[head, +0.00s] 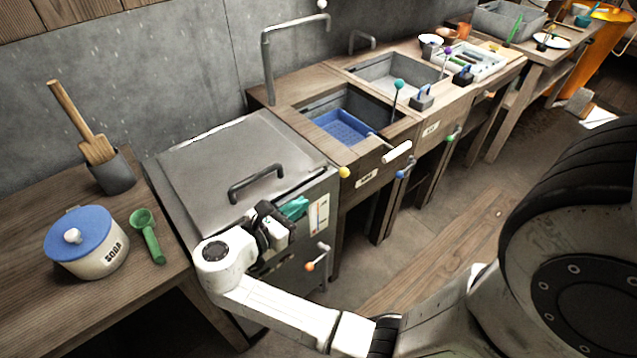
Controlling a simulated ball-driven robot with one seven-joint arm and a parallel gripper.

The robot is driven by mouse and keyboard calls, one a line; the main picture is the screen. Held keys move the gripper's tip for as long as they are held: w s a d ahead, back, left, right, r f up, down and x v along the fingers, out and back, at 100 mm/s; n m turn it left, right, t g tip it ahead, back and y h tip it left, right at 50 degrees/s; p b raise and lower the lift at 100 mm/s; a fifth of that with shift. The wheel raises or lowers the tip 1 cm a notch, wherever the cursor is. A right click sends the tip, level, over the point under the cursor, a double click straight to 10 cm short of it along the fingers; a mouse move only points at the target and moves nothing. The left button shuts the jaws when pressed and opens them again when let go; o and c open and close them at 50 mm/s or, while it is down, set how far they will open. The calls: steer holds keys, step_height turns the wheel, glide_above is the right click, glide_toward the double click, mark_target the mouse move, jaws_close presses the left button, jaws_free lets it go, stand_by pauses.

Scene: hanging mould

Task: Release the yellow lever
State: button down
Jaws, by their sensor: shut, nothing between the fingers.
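A lever with a round yellow knob (344,172) shows in the head view at the right front edge of the grey metal cabinet, where it meets the wooden sink counter. Most of its stem is hard to make out. My gripper (275,226) is in front of the cabinet's front edge, to the left of and lower than the yellow knob, and apart from it. It looks closed and holds nothing visible. A teal item (294,208) shows just beside it, partly hidden.
The grey cabinet (200,170) has a dark top handle (256,184). An orange-knobbed lever (310,266) is on its front. Blue (400,174), green (450,138) and teal (398,84) knobs are farther right. A soda jar (90,255) stands at left. The floor (440,235) is clear.

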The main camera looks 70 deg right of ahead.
mark_target(348, 173)
steer(key=shift+w+a+r, duration=0.1)
stand_by(0.3)
steer(key=p+x, duration=0.1)
steer(key=x, duration=1.3)
steer(key=shift+s+d+r+n+t+h+p, duration=0.15)
steer(key=shift+s+n+t+p, duration=0.15)
steer(key=shift+n+t+p, duration=0.25)
steer(key=shift+s+d+n+t+h+p, duration=0.15)
steer(key=shift+s+n+t+p, duration=0.15)
steer(key=shift+p, duration=0.3)
steer(key=n+t+p, duration=0.1)
steer(key=s+d+n+t+p, duration=0.1)
steer(key=t, duration=0.1)
steer(key=shift+s+d+t, duration=0.1)
steer(key=shift+s+t, duration=0.15)
steer(key=shift+s+d+n+t+y+b, duration=0.2)
steer(key=shift+d+n+t, duration=0.85)
steer(key=shift+d, duration=0.55)
steer(key=shift+s+d+n+t+y+b, duration=0.2)
steer(key=shift+d+n+t, duration=0.6)
steer(key=shift+d+t, duration=0.6)
steer(key=shift+s+d+n+t+y+b, duration=0.1)
steer(key=shift+s+d+n+t+b, duration=0.15)
steer(key=shift+d+n+t, duration=1.15)
